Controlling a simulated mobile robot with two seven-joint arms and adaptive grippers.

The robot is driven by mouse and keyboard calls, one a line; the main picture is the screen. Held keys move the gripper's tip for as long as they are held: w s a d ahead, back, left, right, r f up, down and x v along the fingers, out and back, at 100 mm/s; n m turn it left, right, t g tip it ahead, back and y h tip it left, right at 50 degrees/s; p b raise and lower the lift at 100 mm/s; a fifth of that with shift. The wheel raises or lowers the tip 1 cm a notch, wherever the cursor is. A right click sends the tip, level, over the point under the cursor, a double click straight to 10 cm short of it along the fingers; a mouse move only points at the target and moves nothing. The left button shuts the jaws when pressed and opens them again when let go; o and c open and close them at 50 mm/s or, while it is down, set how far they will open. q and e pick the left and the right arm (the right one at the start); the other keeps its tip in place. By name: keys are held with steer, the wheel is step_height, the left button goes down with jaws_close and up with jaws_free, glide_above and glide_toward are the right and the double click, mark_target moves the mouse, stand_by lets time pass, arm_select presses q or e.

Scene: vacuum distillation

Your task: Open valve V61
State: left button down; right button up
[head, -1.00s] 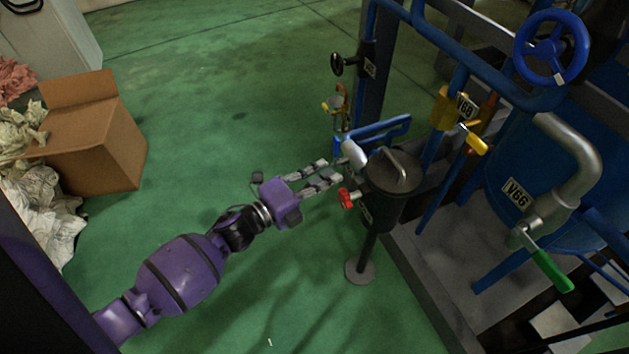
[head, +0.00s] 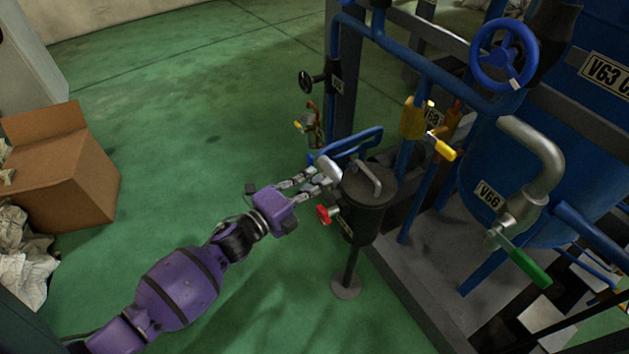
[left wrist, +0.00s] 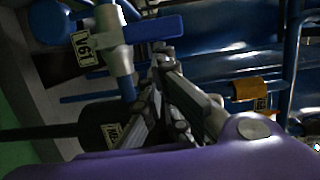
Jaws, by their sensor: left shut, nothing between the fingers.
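Valve V61 shows in the left wrist view as a silver valve body (left wrist: 116,52) with a blue lever handle (left wrist: 152,28). Its "V61" plate (left wrist: 84,48) is turned on its side there. In the head view, a grey fitting (head: 327,167) sits beside the dark lidded pot; I cannot read a V61 plate in that view. My left gripper (head: 322,177) is shut and empty, its fingertips close by this fitting. In the left wrist view its fingertips (left wrist: 163,50) lie just below the blue handle; whether they touch it I cannot tell. My right gripper is not in view.
The dark pot (head: 367,205) stands on a thin post, with a red-handled valve (head: 326,214) at its side. Valve V66 (head: 519,215) with a green handle and a yellow-handled valve (head: 438,144) are to the right. Green floor is clear behind my arm; a cardboard box (head: 65,175) is left.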

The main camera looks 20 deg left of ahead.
arm_select(q)
steer(key=shift+w+a+r+n+p, duration=0.15)
steer(key=shift+r+n+p, duration=0.1)
steer(key=shift+n+p, duration=0.05)
steer(key=w+a+f+n+g+h+p, duration=0.1)
steer(key=w+a+n+g+p, duration=0.2)
steer(key=w+a+n, duration=0.4)
steer(key=shift+w+a+f+n, duration=0.15)
steer(key=shift+a+f+n, duration=0.25)
steer(key=shift+a+n, duration=1.25)
steer(key=shift+d+n, duration=0.35)
